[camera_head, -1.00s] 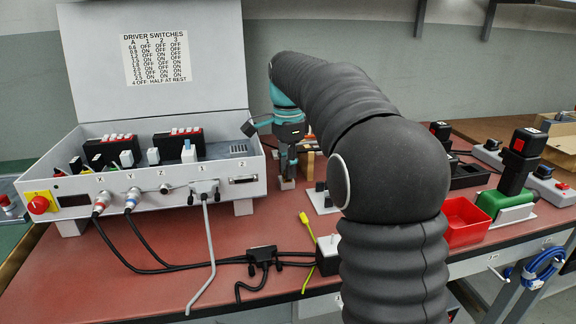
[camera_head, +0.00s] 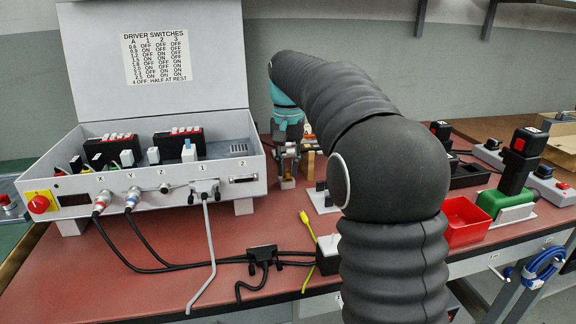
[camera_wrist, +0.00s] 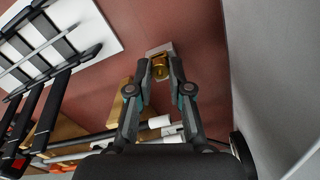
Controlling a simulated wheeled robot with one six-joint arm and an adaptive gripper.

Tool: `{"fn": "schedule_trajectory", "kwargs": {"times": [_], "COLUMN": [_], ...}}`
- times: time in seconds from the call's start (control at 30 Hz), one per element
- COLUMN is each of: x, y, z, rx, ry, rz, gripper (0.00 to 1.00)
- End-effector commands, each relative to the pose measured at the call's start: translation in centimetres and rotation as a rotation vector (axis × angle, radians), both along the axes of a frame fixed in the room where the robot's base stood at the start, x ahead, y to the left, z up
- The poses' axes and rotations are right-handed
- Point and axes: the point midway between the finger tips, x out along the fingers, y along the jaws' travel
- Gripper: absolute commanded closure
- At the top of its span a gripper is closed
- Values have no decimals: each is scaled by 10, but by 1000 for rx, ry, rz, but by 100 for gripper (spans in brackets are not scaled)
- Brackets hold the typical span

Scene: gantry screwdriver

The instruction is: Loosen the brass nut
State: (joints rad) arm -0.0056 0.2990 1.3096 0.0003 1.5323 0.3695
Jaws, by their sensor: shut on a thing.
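The brass nut (camera_wrist: 160,68) shows in the wrist view on a small pale block (camera_wrist: 153,51) on the red-brown bench top. My gripper (camera_wrist: 158,77) has its two fingertips on either side of the nut and is shut on it. In the head view my gripper (camera_head: 287,178) points down to the bench behind my arm, to the right of the grey driver box. The nut is too small to make out clearly there.
The open grey driver box (camera_head: 140,205) stands left of my gripper, with cables at its front. A white plate (camera_wrist: 62,42) with dark bars lies beside the gripper in the wrist view. A red tray (camera_head: 467,222) is at the right.

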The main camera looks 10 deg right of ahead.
Motion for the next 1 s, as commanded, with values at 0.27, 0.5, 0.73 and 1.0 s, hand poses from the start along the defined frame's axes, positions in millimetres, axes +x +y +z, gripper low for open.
{"fn": "schedule_trajectory", "kwargs": {"times": [0.27, 0.5, 0.73, 1.0], "x": [0, 0, -1, -1], "y": [0, 0, 0, 0], "z": [0, 0, 0, 0], "rx": [-1, -1, 0, -1], "ry": [1, 1, 2, 2], "rz": [263, 491, 709, 965], "gripper": [100, 100, 100, 100]}}
